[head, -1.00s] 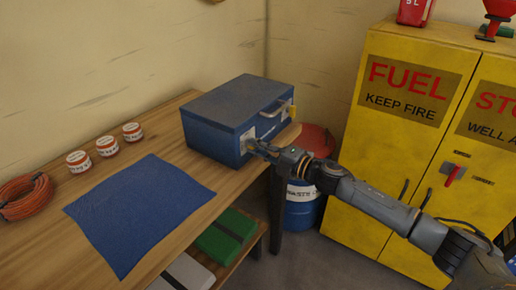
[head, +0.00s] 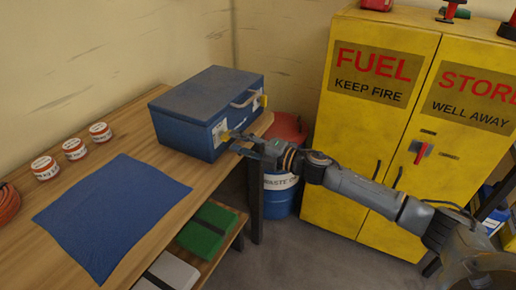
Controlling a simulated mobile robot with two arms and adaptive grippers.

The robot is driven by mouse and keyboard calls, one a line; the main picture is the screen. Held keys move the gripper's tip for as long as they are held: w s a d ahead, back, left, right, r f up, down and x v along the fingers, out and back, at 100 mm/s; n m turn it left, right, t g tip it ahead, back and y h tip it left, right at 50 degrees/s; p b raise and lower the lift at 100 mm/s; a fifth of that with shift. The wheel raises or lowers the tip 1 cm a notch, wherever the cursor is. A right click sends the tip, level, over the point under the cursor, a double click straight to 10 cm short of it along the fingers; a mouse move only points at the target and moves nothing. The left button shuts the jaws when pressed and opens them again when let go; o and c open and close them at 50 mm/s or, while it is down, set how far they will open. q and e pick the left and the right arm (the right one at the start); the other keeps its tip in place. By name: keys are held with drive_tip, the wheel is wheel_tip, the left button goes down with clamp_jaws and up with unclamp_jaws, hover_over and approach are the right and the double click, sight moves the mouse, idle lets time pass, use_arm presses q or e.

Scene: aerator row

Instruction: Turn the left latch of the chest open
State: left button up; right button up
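The blue chest (head: 188,133) stands shut at the far right end of the wooden bench, its latch side facing right. Its left latch (head: 226,135) shows as a small yellowish piece at the near end of that side, partly hidden by my gripper. The right latch (head: 263,101) is a yellow piece near the far corner. A grey handle (head: 244,99) sits between them. My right gripper (head: 233,143) reaches in from the right, its fingertips at the left latch. Whether they touch it, and how far apart they are, is too small to tell. My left gripper is not in view.
A blue cloth (head: 112,214) and several white-and-red tins (head: 74,149) lie on the bench (head: 150,160). A blue waste drum (head: 279,196) with a red lid stands beside the bench, below my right arm. The yellow fuel cabinet (head: 345,130) stands behind that arm.

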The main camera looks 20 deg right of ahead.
drive_tip(key=v, duration=0.8)
drive_tip(key=shift+s+d, duration=0.2)
drive_tip(key=shift+s, duration=0.1)
